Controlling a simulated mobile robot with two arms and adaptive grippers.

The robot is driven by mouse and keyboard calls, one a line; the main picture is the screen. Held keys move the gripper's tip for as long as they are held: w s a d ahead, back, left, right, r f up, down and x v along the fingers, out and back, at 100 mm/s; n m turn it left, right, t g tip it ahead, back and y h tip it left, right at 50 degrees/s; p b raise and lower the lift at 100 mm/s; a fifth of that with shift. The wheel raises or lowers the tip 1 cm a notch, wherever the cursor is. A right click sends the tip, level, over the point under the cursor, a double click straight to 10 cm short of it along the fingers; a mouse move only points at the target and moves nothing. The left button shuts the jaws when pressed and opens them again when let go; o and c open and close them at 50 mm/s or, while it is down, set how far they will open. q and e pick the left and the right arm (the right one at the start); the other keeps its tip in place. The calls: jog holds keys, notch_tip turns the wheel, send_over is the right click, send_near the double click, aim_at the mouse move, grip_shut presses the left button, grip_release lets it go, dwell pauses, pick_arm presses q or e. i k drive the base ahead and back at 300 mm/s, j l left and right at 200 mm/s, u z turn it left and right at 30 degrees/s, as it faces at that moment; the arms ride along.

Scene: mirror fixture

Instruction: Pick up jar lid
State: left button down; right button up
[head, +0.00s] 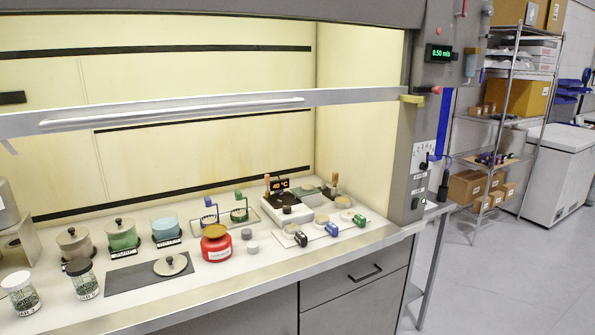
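A round taupe jar lid (171,265) with a dark knob lies on a dark grey mat (125,279) at the front left of the fume hood worktop. Behind the mat stand a taupe jar (76,247), a green jar (123,239) and a light blue jar (165,229). The taupe and green jars have knobbed lids on. The blue jar shows no knobbed lid. Neither of my grippers is in view.
Two dark-and-white labelled jars (20,296) (84,283) stand left of the mat. A red container (216,245) stands to its right. A hotplate (292,211) and small tools are farther right. The raised sash (200,110) crosses above the worktop (190,297).

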aim_at(172, 264)
jog(key=j+u, duration=0.15)
jog(key=j, duration=0.5)
jog(key=i+j+u, duration=0.15)
jog(key=j, duration=0.5)
jog(key=j+u, duration=0.15)
jog(key=j, duration=0.5)
jog(key=i, duration=0.05)
